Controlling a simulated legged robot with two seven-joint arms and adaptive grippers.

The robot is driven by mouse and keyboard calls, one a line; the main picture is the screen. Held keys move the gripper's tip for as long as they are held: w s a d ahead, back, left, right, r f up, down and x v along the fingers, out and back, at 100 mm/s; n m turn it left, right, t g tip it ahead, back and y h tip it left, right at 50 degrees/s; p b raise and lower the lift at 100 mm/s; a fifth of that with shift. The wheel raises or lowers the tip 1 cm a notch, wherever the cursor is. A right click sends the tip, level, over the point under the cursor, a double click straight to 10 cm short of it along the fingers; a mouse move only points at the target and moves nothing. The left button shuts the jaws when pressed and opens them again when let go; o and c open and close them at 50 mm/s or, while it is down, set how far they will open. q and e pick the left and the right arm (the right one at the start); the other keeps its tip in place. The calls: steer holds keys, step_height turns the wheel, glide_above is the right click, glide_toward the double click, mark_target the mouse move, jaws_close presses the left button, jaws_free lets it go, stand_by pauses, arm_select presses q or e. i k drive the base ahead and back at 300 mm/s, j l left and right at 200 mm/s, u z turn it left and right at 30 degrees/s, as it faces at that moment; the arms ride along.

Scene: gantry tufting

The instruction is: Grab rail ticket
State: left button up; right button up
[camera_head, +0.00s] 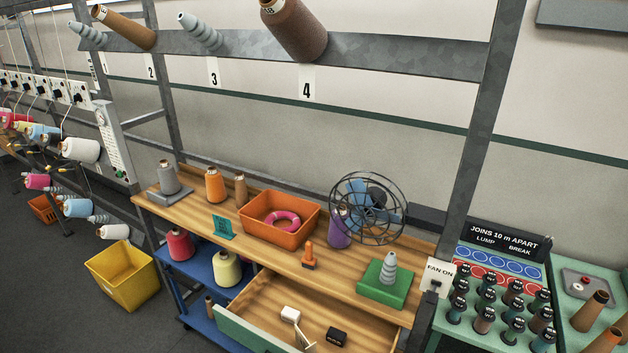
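No object is clearly readable as the rail ticket. A small teal card (222,227) with dark print too small to read stands on the wooden bench (180,214), left of the orange bin. White number labels 1, 2, 3 (214,73) and 4 (307,82) hang below the grey metal rail (420,58). On the rail's pegs sit a tan cone (125,27) above label 2 and a brown cone (295,30) above label 4. Bare grey ribbed holders show near 1 and above 3 (200,31). Neither of my grippers is in view.
The bench holds several yarn cones, an orange bin (262,232) with a pink ring (283,221), and a wire fan (368,208). Its drawer (262,334) is open. A yellow bin (122,275) is on the floor. A steel post (476,130) stands right of the bench.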

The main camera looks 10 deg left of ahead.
mark_target(222, 226)
steer(key=j+z, duration=0.1)
steer(key=z, duration=0.3)
steer(key=i+j+z, duration=0.1)
steer(key=j+z, duration=0.3)
steer(key=j, duration=0.3)
steer(key=j+z, duration=0.35)
steer(key=j, duration=0.3)
